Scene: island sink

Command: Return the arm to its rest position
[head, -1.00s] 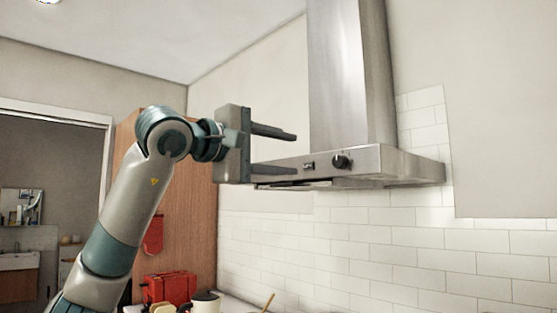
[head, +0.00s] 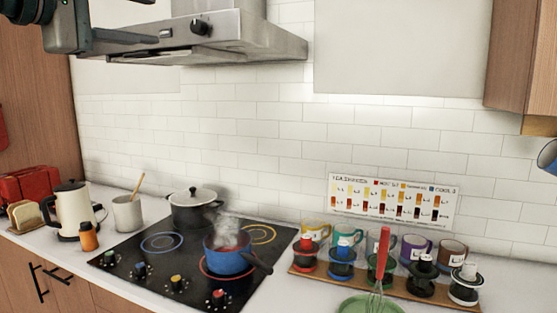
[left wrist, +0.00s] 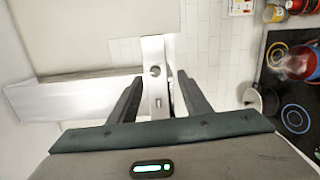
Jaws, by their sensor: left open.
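My left gripper (head: 155,20) is at the top left of the head view, partly cut off by the frame edge, raised in front of the range hood (head: 215,35). In the left wrist view its two fingers (left wrist: 160,80) are spread apart with nothing between them, and the hood (left wrist: 85,98) lies beyond them. My right gripper is not in view.
A cooktop (head: 125,258) holds a steaming blue pot (head: 228,262) and a lidded dark pot (head: 193,212). A kettle (head: 72,210) and toaster (head: 25,186) stand left. Several mugs and a wooden rack (head: 300,272) stand right. A blue object (head: 549,157) shows at the right edge.

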